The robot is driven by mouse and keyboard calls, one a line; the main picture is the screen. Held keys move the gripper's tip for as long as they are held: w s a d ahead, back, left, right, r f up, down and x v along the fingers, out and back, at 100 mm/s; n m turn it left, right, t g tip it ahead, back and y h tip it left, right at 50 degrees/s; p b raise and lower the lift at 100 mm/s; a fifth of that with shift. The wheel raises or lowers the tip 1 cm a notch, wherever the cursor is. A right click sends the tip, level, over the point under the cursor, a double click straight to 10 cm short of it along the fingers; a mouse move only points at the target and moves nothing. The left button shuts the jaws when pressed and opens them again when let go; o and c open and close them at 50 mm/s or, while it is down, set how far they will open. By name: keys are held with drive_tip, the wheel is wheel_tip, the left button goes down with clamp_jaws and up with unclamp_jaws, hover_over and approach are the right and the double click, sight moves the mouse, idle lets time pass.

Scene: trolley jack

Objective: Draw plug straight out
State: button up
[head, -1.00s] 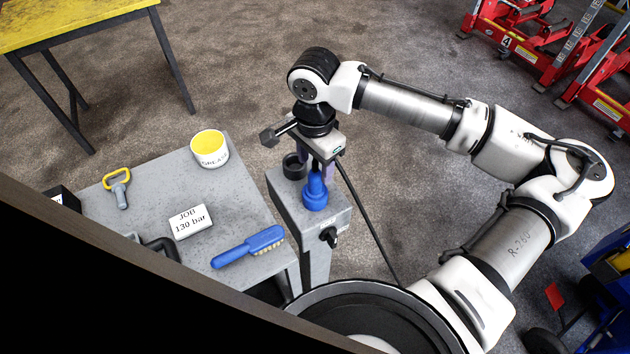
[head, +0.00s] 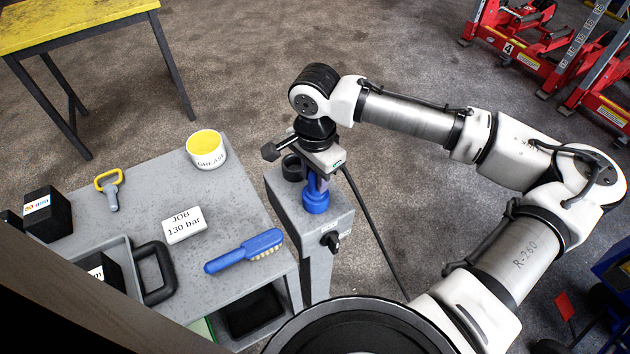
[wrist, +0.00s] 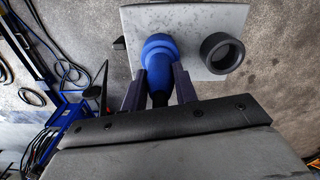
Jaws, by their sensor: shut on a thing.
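The blue plug (head: 316,197) stands upright on the top of a grey post (head: 335,222), and a black cable runs down from this area to the floor. My gripper (head: 317,172) is above the plug, with its fingers around the plug's upper part. In the wrist view the two dark fingers (wrist: 158,88) sit on either side of the narrow end of the blue plug (wrist: 160,58), shut on it. The plug's wide end meets the grey plate of the post (wrist: 205,28). Whether the plug is still seated there cannot be told.
A black ring-shaped socket (head: 293,167) is beside the plug, and a black knob (head: 330,241) is on the post's front.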

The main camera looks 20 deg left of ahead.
drive_tip(key=shift+c, duration=1.3)
drive_tip(key=shift+r+p, duration=2.45)
drive_tip(key=shift+r, duration=0.15)
drive_tip(key=shift+r+p, duration=0.4)
drive_tip(key=shift+r, duration=2.1)
